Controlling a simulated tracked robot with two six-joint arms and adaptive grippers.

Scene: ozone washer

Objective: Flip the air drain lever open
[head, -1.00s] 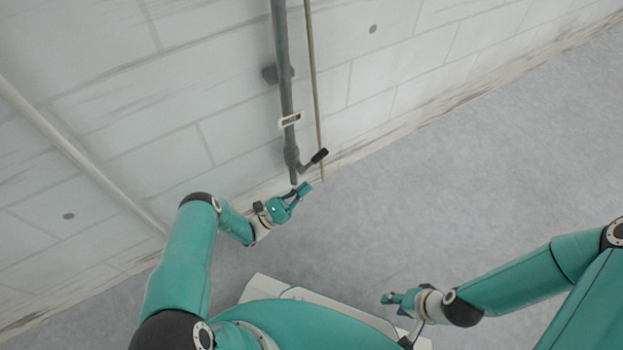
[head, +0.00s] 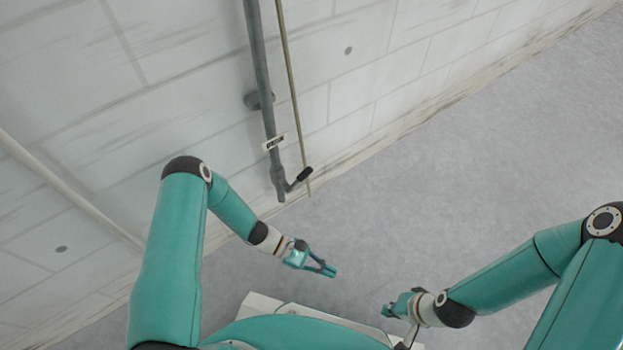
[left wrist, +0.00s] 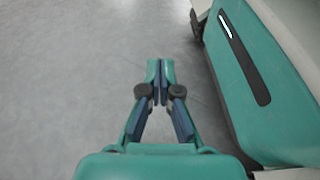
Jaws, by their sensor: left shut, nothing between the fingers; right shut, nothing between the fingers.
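The air drain lever (head: 299,178) has a black grip and sits at the lower end of a grey vertical pipe (head: 262,80) on the wall. The lever sticks out from the pipe to the right and slightly upward in the head view. My left gripper (head: 334,272) is shut and empty, below the lever and to its right, apart from it. In the left wrist view its closed fingers (left wrist: 160,68) point over bare floor. My right gripper (head: 387,311) is shut and empty, low in the head view, far from the lever.
A small white label (head: 273,143) is on the pipe above the lever. A thin rod or pipe (head: 293,90) runs beside it along the block wall (head: 400,60). Another pale pipe (head: 70,190) runs along the wall at left. The grey floor (head: 480,170) is clear.

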